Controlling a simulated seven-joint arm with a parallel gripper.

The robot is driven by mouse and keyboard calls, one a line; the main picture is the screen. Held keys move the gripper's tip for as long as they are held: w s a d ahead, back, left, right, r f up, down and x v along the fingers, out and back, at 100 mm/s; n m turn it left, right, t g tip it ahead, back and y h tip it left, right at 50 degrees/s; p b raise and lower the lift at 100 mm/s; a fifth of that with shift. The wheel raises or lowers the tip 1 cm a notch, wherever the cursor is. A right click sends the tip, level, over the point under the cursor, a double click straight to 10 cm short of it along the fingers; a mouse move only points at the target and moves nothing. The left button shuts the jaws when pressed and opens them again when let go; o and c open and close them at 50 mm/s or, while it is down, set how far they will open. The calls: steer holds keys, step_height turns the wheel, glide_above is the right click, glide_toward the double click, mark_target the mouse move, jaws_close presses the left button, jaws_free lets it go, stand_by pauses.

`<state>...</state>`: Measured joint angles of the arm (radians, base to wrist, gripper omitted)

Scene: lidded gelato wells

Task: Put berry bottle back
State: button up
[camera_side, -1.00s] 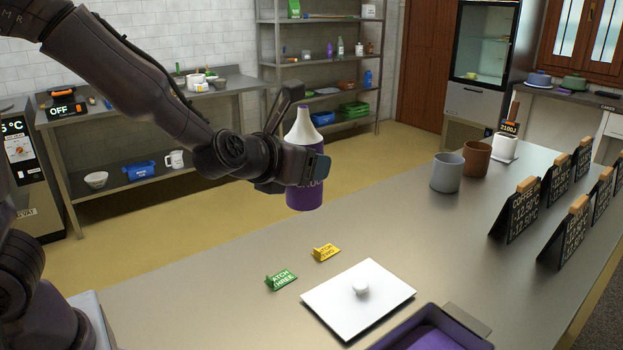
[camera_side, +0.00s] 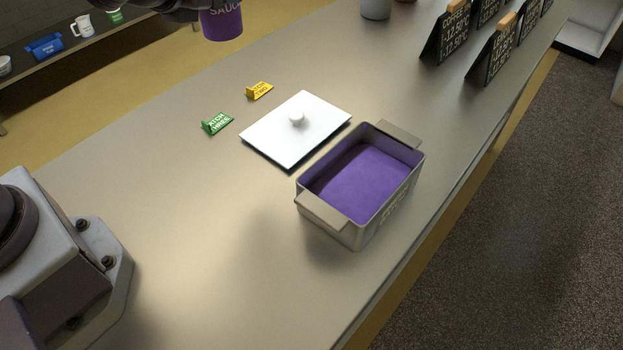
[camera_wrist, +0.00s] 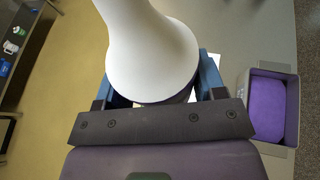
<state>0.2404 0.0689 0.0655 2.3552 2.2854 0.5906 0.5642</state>
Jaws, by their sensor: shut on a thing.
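The berry bottle shows at the top edge of the side view as a purple, labelled lower body (camera_side: 222,24); the rest of it is cut off. In the wrist view its white top (camera_wrist: 150,48) fills the space between my jaws. My gripper (camera_wrist: 157,82) is shut on the bottle, with a blue finger on either side. The bottle hangs in the air near the far edge of the counter.
A grey tub (camera_side: 351,236) of purple gelato stands open on the counter (camera_side: 190,200). A white lid (camera_side: 278,135) with a knob lies beside it. Green (camera_side: 217,123) and yellow (camera_side: 259,90) tent tags stand nearby. Black signs (camera_side: 493,52) and a grey cup (camera_side: 376,9) are further back.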

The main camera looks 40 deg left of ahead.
steer(key=shift+d, duration=0.15)
steer(key=s+d+f+m+h, duration=0.25)
steer(key=d+f, duration=0.55)
steer(key=f, duration=0.4)
steer(key=shift+s+a+f+n+g+y, duration=0.2)
steer(key=shift+s+f+n+y, duration=0.7)
steer(key=shift+f, duration=1.4)
steer(key=shift+s+a+f+n+g+y, duration=0.15)
steer(key=shift+s+f+n+y, duration=0.4)
steer(key=shift+s+f, duration=1.2)
steer(key=shift+s+a+f+n+g+y, duration=0.15)
steer(key=shift+s+f+n+y, duration=0.45)
steer(key=shift+f, duration=2.25)
steer(key=shift+w+f, duration=0.1)
steer(key=o, duration=0.9)
